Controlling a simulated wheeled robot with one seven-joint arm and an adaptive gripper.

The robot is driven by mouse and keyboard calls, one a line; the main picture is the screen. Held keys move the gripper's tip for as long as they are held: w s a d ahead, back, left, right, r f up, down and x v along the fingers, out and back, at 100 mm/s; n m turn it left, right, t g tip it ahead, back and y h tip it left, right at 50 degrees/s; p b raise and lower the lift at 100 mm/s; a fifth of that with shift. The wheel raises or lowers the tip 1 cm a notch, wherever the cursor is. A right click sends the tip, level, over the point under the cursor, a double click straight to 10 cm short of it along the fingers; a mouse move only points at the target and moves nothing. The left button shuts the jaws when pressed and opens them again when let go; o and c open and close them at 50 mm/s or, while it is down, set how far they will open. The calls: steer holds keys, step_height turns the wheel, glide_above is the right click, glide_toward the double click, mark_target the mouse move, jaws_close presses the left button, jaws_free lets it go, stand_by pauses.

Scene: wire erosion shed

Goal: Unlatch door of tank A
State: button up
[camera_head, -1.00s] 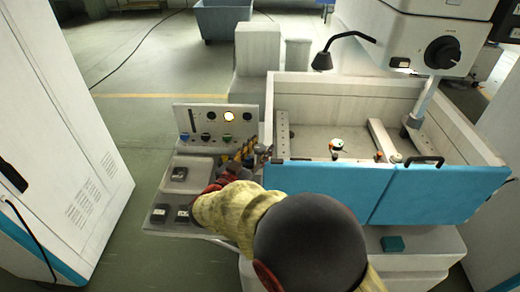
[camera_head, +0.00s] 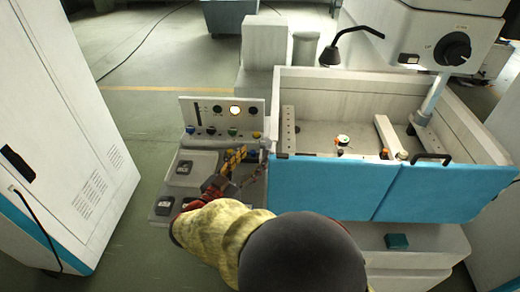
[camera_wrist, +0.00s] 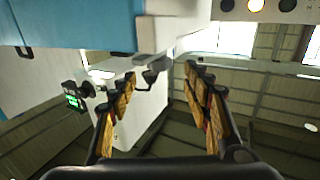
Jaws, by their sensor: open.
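The tank (camera_head: 345,86) is an open white basin with two blue front door panels (camera_head: 325,187). A black handle (camera_head: 432,157) sits at the top of the right panel. My gripper (camera_head: 242,171) is open and empty, just left of the tank's front left corner. In the wrist view, my gripper (camera_wrist: 158,80) has its yellow-padded fingers spread apart. A pale block (camera_wrist: 155,35) and a small dark grey part (camera_wrist: 152,74) show between and beyond the fingertips; I cannot tell surely whether this is the latch. My arm hides part of the lower left panel.
A control panel (camera_head: 220,105) with coloured knobs and a lit lamp stands close behind my gripper. A sloped console (camera_head: 190,165) lies to its left. A tall white cabinet (camera_head: 60,130) stands at the far left. A black lamp (camera_head: 345,40) overhangs the tank.

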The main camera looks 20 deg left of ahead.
steer(key=v, duration=0.3)
steer(key=shift+s, duration=0.3)
steer(key=shift+a, duration=0.1)
